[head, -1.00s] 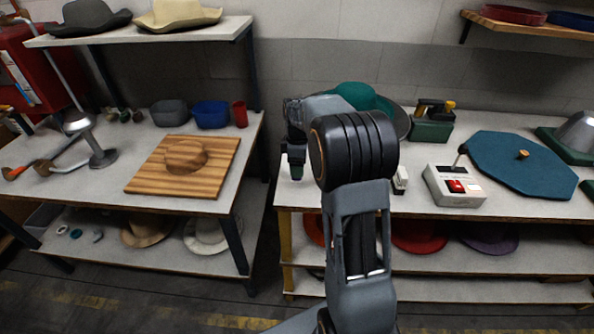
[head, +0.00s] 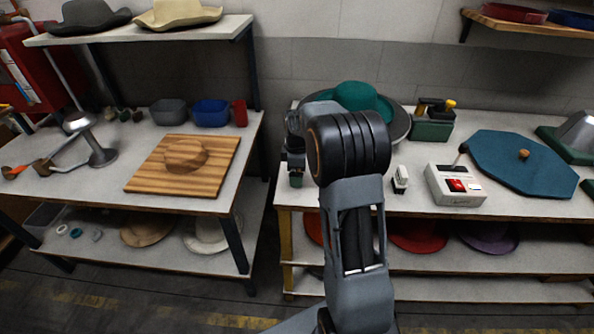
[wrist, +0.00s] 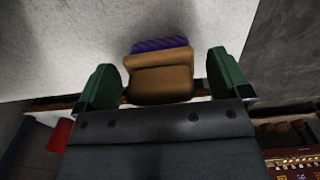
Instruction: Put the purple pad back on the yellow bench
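The purple pad (wrist: 160,45) shows in the wrist view as a tan block (wrist: 160,80) with a purple strip along its far side. It is by the edge of a pale bench top. My gripper (wrist: 164,72) has its green fingers apart, one on each side of the tan block, with a gap on both sides. In the head view my gripper (head: 296,176) points down at the left end of the right bench (head: 400,208), which has a yellow leg (head: 285,238). I cannot make out the pad in the head view.
On the right bench are a teal hat (head: 355,97), a small white item (head: 400,178), a white box with a red switch (head: 455,186) and a blue octagonal board (head: 520,170). The left bench (head: 90,190) holds a wooden board (head: 210,180). A gap separates the benches.

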